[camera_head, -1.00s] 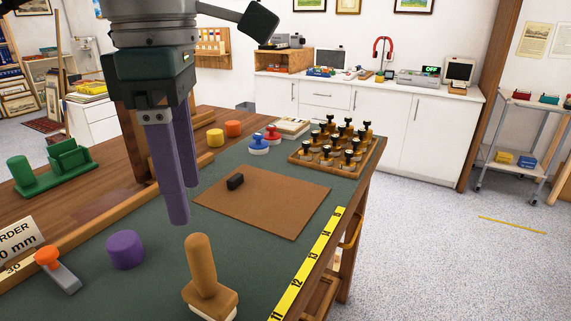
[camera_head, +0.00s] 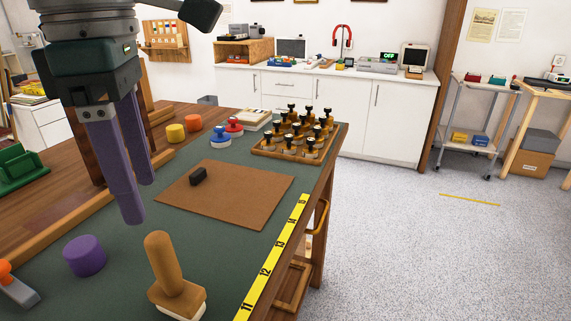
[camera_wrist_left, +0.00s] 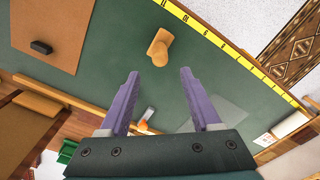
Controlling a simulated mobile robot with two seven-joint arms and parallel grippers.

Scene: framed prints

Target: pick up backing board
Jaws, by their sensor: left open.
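The backing board (camera_head: 235,205), a flat brown sheet, lies on the green mat of the workbench. A small black block (camera_head: 198,175) rests on it near its left side. In the left wrist view the board (camera_wrist_left: 58,22) is at the upper left, with the black block (camera_wrist_left: 41,47) on it. My left gripper (camera_head: 139,200) has purple fingers pointing down, apart and empty. In the head view it appears above the bench, just left of the board and not touching it. The wrist view also shows the open fingers (camera_wrist_left: 159,73). My right gripper is not in view.
A wooden-handled tool (camera_head: 172,275) and a purple cylinder (camera_head: 85,256) stand nearer on the mat. A rack of several black-topped pieces (camera_head: 290,145) is beyond the board. A yellow tape (camera_head: 270,262) runs along the bench's right edge. Red and blue knobs (camera_head: 221,138) stand behind the board.

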